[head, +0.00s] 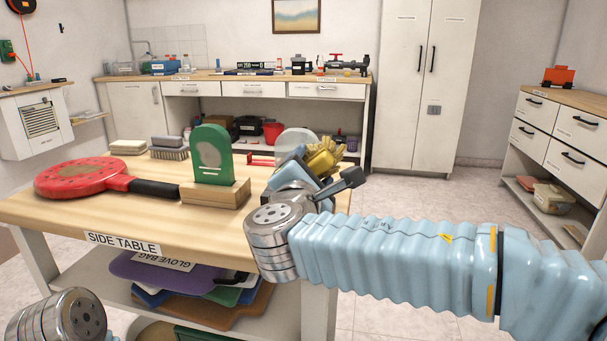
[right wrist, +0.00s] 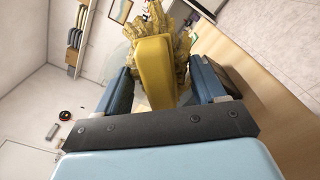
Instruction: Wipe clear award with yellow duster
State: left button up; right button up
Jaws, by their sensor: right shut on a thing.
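The yellow duster (head: 326,157) has shaggy yellow strands and shows in the right wrist view as a yellow handle (right wrist: 155,68) with strands beyond it. My right gripper (head: 306,165) is shut on its handle, above the right end of the side table. The clear award (head: 296,138) is a pale, see-through rounded plate behind the gripper; its lower part is hidden. A faint pale shape left of the fingers in the right wrist view may be it. Whether the duster touches the award I cannot tell. My left gripper is out of view.
On the side table (head: 150,225) stand a green award with a wooden base (head: 212,155), a red round-headed thing with a black handle (head: 85,177), a brush (head: 168,148) and a pale block (head: 127,147). The front right of the tabletop is largely hidden by my arm.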

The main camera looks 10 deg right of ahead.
jog(key=shift+a, duration=0.2)
jog(key=shift+w+a+p, duration=0.25)
jog(key=shift+w+a, duration=0.1)
jog(key=shift+a, duration=0.75)
jog(key=shift+w+a+p, duration=0.2)
jog(key=shift+w+a, duration=0.15)
jog(key=shift+a, duration=0.7)
jog(key=shift+w+a+p, duration=0.25)
jog(key=shift+w+a, duration=0.1)
jog(key=shift+a, duration=0.75)
jog(key=b+v, duration=0.2)
jog(key=v, duration=0.6)
